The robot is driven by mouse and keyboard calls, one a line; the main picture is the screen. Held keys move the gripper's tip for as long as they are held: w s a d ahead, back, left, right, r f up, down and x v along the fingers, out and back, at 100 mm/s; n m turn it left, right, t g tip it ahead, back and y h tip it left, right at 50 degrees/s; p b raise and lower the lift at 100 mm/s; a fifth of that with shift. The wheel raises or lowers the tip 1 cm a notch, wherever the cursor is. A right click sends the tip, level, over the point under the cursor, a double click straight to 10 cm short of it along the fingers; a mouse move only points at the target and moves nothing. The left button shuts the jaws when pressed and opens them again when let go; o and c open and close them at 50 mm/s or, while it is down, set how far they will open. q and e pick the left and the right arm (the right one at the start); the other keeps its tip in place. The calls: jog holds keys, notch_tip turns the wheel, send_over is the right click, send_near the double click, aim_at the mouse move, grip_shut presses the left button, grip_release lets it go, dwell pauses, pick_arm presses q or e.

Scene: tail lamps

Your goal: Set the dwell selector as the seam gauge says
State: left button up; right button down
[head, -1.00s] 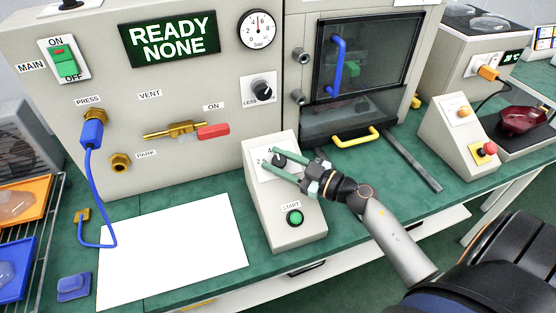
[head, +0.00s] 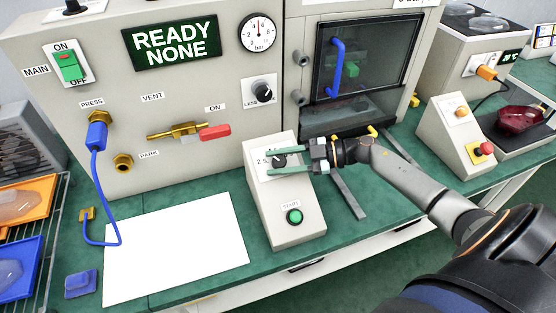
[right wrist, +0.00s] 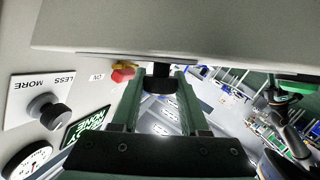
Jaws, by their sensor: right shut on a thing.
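The dwell selector, a small black knob (head: 279,160), sits on the sloping face of the grey box (head: 284,219), above the green START button. My right gripper (head: 273,161) comes from the right, its green fingers on either side of the knob and shut on it. In the right wrist view the dark knob (right wrist: 160,79) sits between the fingertips. The fingers hide most of the scale; a "2" shows at its left. A round gauge (head: 259,32) marked bar has its needle near upright; I cannot read a seam label. Part of my left arm (right wrist: 288,125) shows small in the right wrist view, its jaws unclear.
A green sign (head: 170,44) reads READY NONE. A LESS knob (head: 263,89), a red-handled valve (head: 214,132) and a blue hose (head: 96,185) are on the panel. A blank white sheet (head: 177,245) lies left of the box. A chamber door with a blue handle (head: 337,65) stands behind my right arm.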

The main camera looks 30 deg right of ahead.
jog(key=n+g+b, duration=0.2)
jog(key=n+g, duration=0.2)
jog(key=g, duration=0.1)
jog(key=shift+n+g+b, duration=0.3)
dwell(0.4)
jog(key=shift+c, duration=2.1)
grip_release()
jog(key=b+v, duration=0.2)
jog(key=v, duration=1)
jog(key=shift+d, duration=0.35)
